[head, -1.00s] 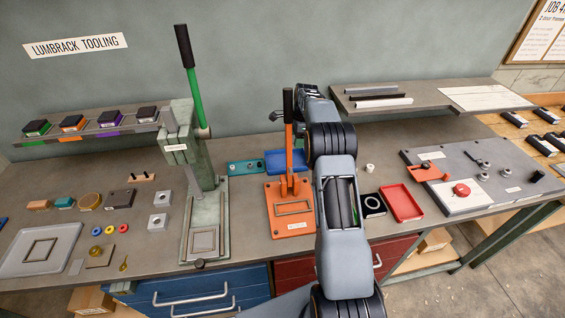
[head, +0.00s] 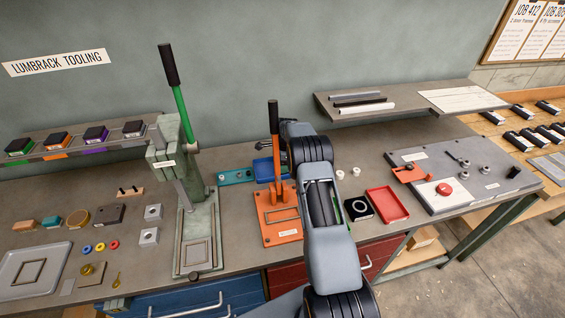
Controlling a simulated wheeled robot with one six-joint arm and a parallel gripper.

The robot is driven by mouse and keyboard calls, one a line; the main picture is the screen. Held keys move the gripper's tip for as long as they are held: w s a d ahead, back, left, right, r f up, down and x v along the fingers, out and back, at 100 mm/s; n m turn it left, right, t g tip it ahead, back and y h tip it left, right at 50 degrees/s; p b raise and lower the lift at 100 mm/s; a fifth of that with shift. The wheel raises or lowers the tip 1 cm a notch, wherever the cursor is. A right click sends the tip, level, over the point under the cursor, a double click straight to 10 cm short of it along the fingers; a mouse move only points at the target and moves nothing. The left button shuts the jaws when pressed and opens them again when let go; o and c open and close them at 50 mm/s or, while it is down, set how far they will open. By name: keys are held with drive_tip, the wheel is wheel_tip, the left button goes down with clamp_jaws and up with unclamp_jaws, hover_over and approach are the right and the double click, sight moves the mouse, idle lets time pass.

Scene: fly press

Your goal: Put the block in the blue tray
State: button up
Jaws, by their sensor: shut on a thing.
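The blue tray (head: 264,172) lies at the back of the bench, behind the orange press (head: 281,215) and partly hidden by its lever. My arm reaches from the front over the bench and bends left at the far end. Only a small dark part of my gripper (head: 267,147) shows, left of the arm's far end and above the back of the tray in the picture. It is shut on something. The held block is too small and too covered to make out, and I cannot tell its height above the tray.
The orange press lever (head: 274,135) stands upright close by the gripper. A teal strip (head: 236,176) lies left of the tray. A tall green press (head: 190,200) stands further left. A red tray (head: 387,204) and a black square fixture (head: 357,208) are right of my arm.

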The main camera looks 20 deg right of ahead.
drive_tip(key=shift+f+b, duration=0.15)
drive_tip(key=shift+b, duration=0.15)
drive_tip(key=o, duration=1)
drive_tip(key=r+b, duration=0.1)
drive_tip(key=r, duration=0.3)
drive_tip(key=d+r, duration=0.1)
drive_tip(key=r, duration=0.3)
drive_tip(key=r+b, duration=0.1)
drive_tip(key=r, duration=0.3)
drive_tip(key=shift+s+d+r+b, duration=0.15)
drive_tip(key=shift+d+r+b, duration=0.1)
drive_tip(key=shift+b, duration=0.1)
